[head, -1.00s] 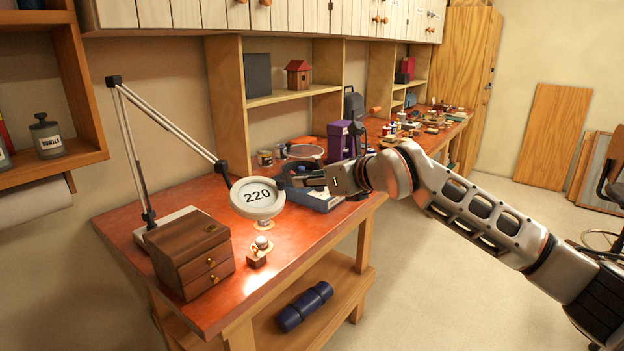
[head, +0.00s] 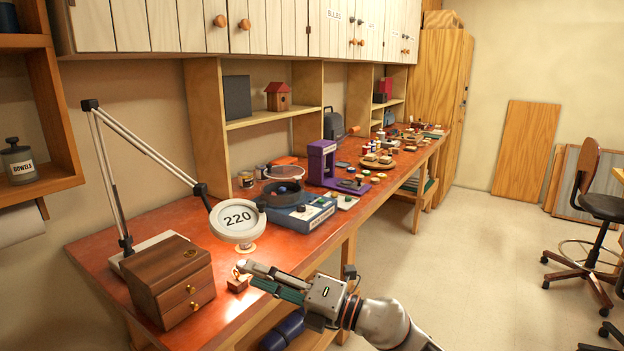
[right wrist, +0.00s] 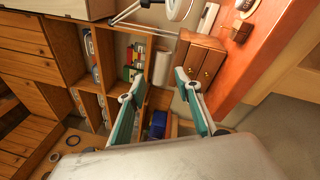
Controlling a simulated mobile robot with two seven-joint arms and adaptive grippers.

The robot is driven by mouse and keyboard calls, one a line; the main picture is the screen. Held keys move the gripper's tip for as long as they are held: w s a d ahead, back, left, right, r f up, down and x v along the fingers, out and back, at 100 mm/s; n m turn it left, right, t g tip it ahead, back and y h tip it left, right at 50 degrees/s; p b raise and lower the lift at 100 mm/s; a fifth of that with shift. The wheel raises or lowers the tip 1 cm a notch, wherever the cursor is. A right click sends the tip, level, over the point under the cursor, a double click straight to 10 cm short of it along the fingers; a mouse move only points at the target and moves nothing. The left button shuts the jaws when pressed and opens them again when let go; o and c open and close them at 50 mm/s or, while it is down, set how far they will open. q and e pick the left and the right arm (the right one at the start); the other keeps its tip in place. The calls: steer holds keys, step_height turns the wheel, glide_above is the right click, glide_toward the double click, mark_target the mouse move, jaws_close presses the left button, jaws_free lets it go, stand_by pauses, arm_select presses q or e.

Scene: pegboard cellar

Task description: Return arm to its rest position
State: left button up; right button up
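My right gripper (head: 252,277) comes in from the bottom of the head view, in front of the workbench's (head: 225,315) front edge. In the right wrist view, its two teal-padded fingers (right wrist: 160,76) stand apart with nothing between them. In the head view, its fingertips overlap the small wooden piece (head: 237,285) on the bench; I cannot tell how far apart they are. My left gripper is not in view.
A blue device (head: 300,215) and a purple stand (head: 320,163) are farther back. A blue roll (head: 284,331) lies below. Open floor is at right.

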steer(key=s+d+f+m+t+h, duration=0.3)
steer(key=d+f+m+t+h, duration=0.15)
steer(key=d+f+m, duration=0.65)
steer(key=s+d+f+m+t+h, duration=0.35)
steer(key=d+f+m+h, duration=0.25)
steer(key=d+f+m, duration=0.45)
steer(key=s+d+f+m+g+h, duration=0.2)
steer(key=s+d+f+m, duration=0.2)
steer(key=s+f, duration=0.5)
steer(key=s+d+f+m+g+h, duration=0.2)
steer(key=s+d+f+m, duration=0.2)
steer(key=s+f+m, duration=0.2)
step_height(320, 180, down, 3)
steer(key=s, duration=0.2)
steer(key=shift+s+d+g, duration=0.35)
steer(key=shift+s+g, duration=0.05)
steer(key=shift+r, duration=0.1)
stand_by(0.6)
